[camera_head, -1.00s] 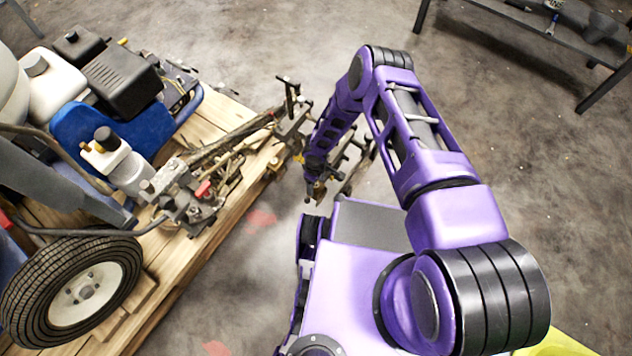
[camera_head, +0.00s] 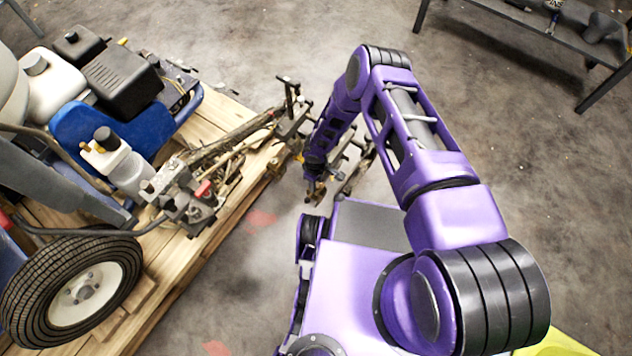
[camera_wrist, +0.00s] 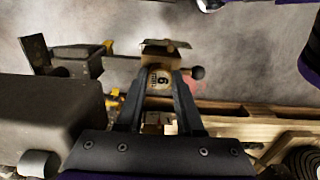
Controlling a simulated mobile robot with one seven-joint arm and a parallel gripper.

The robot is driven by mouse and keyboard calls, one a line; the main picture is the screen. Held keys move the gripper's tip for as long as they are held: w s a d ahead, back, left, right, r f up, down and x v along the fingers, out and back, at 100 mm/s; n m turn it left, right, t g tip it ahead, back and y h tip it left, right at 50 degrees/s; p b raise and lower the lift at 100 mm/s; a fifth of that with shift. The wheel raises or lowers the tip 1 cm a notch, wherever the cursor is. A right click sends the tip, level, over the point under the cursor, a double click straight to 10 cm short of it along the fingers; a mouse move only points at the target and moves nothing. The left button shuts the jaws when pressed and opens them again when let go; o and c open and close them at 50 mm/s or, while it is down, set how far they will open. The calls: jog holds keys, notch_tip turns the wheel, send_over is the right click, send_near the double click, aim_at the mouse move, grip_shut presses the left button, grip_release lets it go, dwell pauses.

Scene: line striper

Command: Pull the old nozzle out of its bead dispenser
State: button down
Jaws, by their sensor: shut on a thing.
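My gripper (camera_wrist: 160,84) is shut on the old nozzle (camera_wrist: 160,79), a tan round piece marked with a 6, which sits between its two dark fingertips in the wrist view. A brownish box-like part (camera_wrist: 166,47), perhaps of the bead dispenser, lies just beyond the nozzle. I cannot tell whether the nozzle still touches it. In the head view my gripper (camera_head: 315,191) points down beside the dark arms at the striper's end (camera_head: 294,122). The nozzle is too small to make out there.
The line striper with its blue body (camera_head: 84,135) and black wheel (camera_head: 72,292) stands on a wooden pallet (camera_head: 205,262) at the left. A dark rod with a round knob (camera_wrist: 198,72) is close to the right fingertip. A metal bench (camera_head: 560,35) stands at the upper right. Open concrete floor lies between.

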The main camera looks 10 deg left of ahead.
jog(key=shift+r+p, duration=0.4)
jog(key=shift+r, duration=0.3)
jog(key=shift+r+p, duration=1.75)
jog(key=shift+r, duration=0.85)
